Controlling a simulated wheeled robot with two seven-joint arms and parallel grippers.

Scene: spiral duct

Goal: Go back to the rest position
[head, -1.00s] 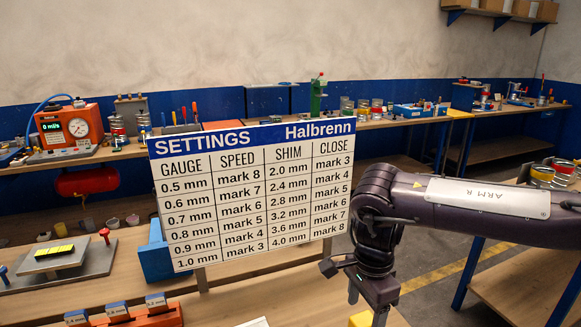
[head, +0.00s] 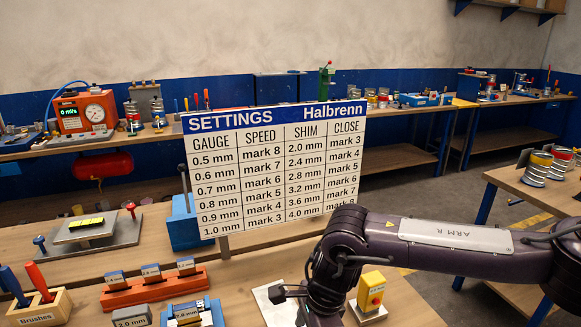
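My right arm (head: 455,240) comes in from the right edge in the head view, and its wrist (head: 327,285) points down in front of the bench. The wrist runs out of the bottom edge, so the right gripper is hidden below the picture. My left arm and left gripper are not in view.
A yellow switch box (head: 371,291) stands close to the right of my wrist. An orange block rack (head: 155,289), a blue holder (head: 195,312) and a brush stand (head: 40,308) are at the front left. A side table (head: 535,195) with cans stands at the right.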

